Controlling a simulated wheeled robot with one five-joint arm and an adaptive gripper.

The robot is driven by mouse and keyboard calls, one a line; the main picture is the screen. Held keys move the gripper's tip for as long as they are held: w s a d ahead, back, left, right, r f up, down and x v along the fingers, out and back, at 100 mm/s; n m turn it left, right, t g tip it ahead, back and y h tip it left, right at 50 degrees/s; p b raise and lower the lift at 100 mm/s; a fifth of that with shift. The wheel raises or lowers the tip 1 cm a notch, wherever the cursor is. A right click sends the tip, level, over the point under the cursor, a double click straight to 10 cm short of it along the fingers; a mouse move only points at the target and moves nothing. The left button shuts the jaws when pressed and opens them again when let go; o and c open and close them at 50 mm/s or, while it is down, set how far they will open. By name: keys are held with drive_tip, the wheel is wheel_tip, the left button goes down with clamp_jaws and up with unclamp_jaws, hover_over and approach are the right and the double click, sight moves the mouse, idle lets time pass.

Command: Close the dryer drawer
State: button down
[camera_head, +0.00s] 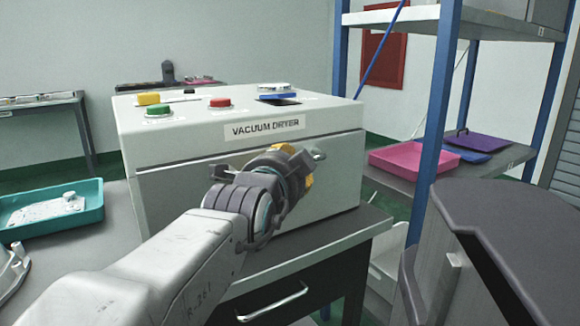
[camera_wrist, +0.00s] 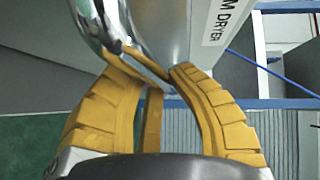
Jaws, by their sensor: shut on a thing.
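The vacuum dryer (camera_head: 240,130) is a pale box with a label on its upper front, standing on a dark cabinet. Its drawer front (camera_head: 340,185) lies below the seam under the label, partly hidden by my arm. I see no clear gap there, but cannot tell whether it is fully shut. My gripper (camera_head: 303,160) is at this front, its yellow fingers mostly hidden behind the wrist. In the wrist view, the fingers (camera_wrist: 152,66) are shut on a shiny metal handle (camera_wrist: 93,22). A rounded end of the handle (camera_head: 319,155) shows just right of my gripper.
Green (camera_head: 159,110), red (camera_head: 220,103) and yellow (camera_head: 148,98) buttons sit on the dryer's top. A teal tray (camera_head: 95,205) lies at left. A blue-posted shelf (camera_head: 440,110) at right holds a pink tray (camera_head: 410,158). The cabinet has a metal handle (camera_head: 275,303).

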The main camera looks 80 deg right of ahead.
drive_tip(key=shift+w+f, duration=0.1)
drive_tip(key=shift+f, duration=0.15)
drive_tip(key=c, duration=1.5)
unclamp_jaws()
drive_tip(key=shift+w+d, duration=0.1)
drive_tip(key=shift+d, duration=0.05)
drive_tip(key=o, duration=0.4)
drive_tip(key=shift+r, duration=0.15)
drive_tip(key=shift+w+a+r, duration=0.15)
drive_tip(key=shift+a+r, duration=0.15)
drive_tip(key=shift+a, duration=1.7)
drive_tip(key=shift+w+a+r, duration=0.2)
drive_tip(key=shift+a+r, duration=0.05)
drive_tip(key=shift+a, duration=1.7)
drive_tip(key=shift+w+a+r, duration=0.15)
drive_tip(key=shift+a+r, duration=0.15)
drive_tip(key=shift+a, duration=1.7)
